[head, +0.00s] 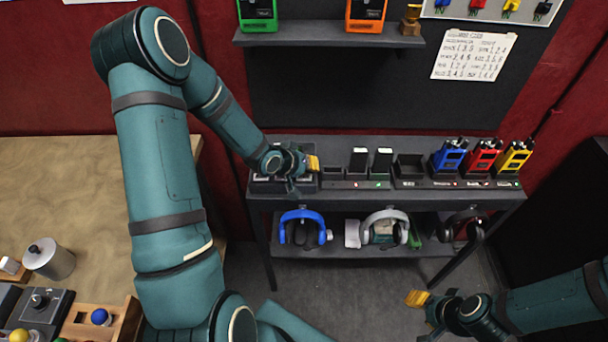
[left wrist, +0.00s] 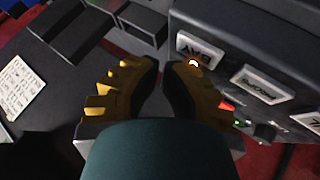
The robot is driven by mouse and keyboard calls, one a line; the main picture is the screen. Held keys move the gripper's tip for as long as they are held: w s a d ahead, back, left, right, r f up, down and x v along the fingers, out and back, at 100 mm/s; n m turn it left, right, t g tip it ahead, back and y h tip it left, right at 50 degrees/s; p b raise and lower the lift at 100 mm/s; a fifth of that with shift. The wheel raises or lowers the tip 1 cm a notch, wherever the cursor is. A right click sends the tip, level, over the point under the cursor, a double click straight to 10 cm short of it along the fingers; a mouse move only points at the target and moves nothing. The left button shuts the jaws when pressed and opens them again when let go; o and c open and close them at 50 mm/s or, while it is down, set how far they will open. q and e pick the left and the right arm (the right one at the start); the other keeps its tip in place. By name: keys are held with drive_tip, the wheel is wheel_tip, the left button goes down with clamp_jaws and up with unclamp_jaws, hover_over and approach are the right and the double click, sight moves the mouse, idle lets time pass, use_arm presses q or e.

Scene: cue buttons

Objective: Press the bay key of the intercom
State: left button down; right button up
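The intercom (left wrist: 245,45) is a dark grey box at the upper right of the left wrist view. It carries a row of white-labelled keys. The bay key (left wrist: 195,48) is at its near left end, with a small glowing amber light beside it. Two other keys (left wrist: 262,86) follow to the right. My left gripper (left wrist: 165,64) has its yellow-and-dark fingers close together, empty, just left of the bay key and apart from it. In the head view my left gripper (head: 306,163) is over the intercom (head: 284,182) and partly hides it. My right gripper (head: 428,300) is far off at lower right.
The dark shelf (head: 400,200) also holds black handsets in chargers (head: 370,160) and blue, red and yellow radios (head: 483,157). Headsets (head: 385,229) lie on the lower shelf. A wooden table (head: 60,180) is at left. A paper note (head: 473,54) hangs on the back panel.

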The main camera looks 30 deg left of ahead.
sight(308, 176)
use_arm(q)
drive_tip(key=shift+r+p, duration=2.15)
drive_tip(key=shift+r, duration=0.4)
drive_tip(key=shift+f, duration=0.1)
